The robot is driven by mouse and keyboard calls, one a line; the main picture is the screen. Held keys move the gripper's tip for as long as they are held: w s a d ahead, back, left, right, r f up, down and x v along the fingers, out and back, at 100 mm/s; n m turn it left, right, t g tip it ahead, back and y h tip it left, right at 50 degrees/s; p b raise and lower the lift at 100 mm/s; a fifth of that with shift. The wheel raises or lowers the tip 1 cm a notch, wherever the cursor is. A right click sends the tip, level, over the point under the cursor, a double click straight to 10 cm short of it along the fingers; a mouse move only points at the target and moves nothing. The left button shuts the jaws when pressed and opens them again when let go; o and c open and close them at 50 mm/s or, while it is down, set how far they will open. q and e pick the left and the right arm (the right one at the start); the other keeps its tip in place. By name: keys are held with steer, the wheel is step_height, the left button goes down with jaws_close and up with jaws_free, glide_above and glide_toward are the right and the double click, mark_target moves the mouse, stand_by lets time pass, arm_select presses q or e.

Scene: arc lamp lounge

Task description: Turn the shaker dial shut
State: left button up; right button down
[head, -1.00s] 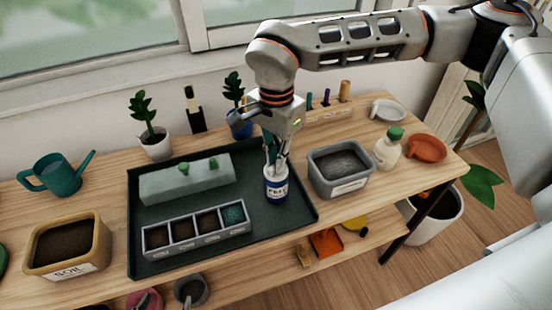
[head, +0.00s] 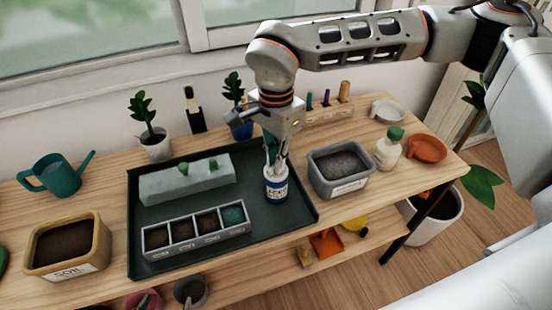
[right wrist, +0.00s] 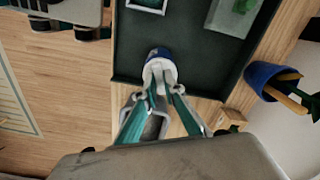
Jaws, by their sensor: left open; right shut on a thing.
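The shaker (head: 276,187) is a small white bottle with a blue label band. It stands upright near the right end of the dark green tray (head: 300,217). My right gripper (head: 272,163) comes down on it from above and is shut on its top, where the dial is. The fingers hide most of the dial, so its setting cannot be read. In the right wrist view the two fingertips (right wrist: 160,88) meet at the white top of the shaker, with its blue side (right wrist: 158,53) beyond. My left gripper is not in view.
A grey bin (head: 340,172) stands close to the right of the shaker. A four-cell seed box (head: 197,229) and a pale green block (head: 187,182) lie on the tray to the left. A blue-potted plant (head: 240,130) stands behind. A cream bottle (head: 388,152) is further right.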

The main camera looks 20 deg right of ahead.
stand_by(0.4)
steer(key=c, duration=2.1)
jaws_free()
steer(key=shift+c, duration=0.2)
step_height(320, 180, up, 12)
